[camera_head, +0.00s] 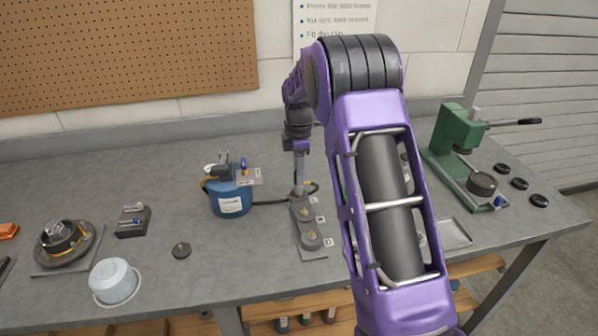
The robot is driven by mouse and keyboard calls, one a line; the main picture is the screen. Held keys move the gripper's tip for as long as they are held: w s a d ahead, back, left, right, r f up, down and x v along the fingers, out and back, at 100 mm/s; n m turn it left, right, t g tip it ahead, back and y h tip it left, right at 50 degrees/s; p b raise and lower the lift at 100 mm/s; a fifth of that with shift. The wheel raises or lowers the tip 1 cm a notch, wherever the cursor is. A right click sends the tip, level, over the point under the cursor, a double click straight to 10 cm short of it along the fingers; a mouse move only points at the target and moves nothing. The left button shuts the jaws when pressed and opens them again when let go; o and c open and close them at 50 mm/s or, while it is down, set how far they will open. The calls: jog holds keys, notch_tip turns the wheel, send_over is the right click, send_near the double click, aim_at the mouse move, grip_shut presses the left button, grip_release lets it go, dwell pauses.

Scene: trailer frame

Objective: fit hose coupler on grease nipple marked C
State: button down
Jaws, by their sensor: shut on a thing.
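A dark grey block (318,241) with yellowish grease nipples stands on the bench in the middle, with small white labels along its right side. The nearest label seems to read D; the others are too small to read surely. The nipple beside the label in front of D (305,211) is uncovered. My gripper (299,184) points down over the far end of the block, shut on the hose coupler, which is mostly hidden by the fingers. A black hose (268,203) runs from a blue grease pot (230,201) to it. I cannot tell whether the coupler touches a nipple.
A green press (455,140) stands at right with black discs (519,184) near it. A metal tray (455,233) is partly behind my arm.

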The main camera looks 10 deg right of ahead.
jog(key=shift+c, duration=0.8)
grip_release()
jog(key=shift+r+p, duration=0.85)
jog(key=shift+r, duration=2.65)
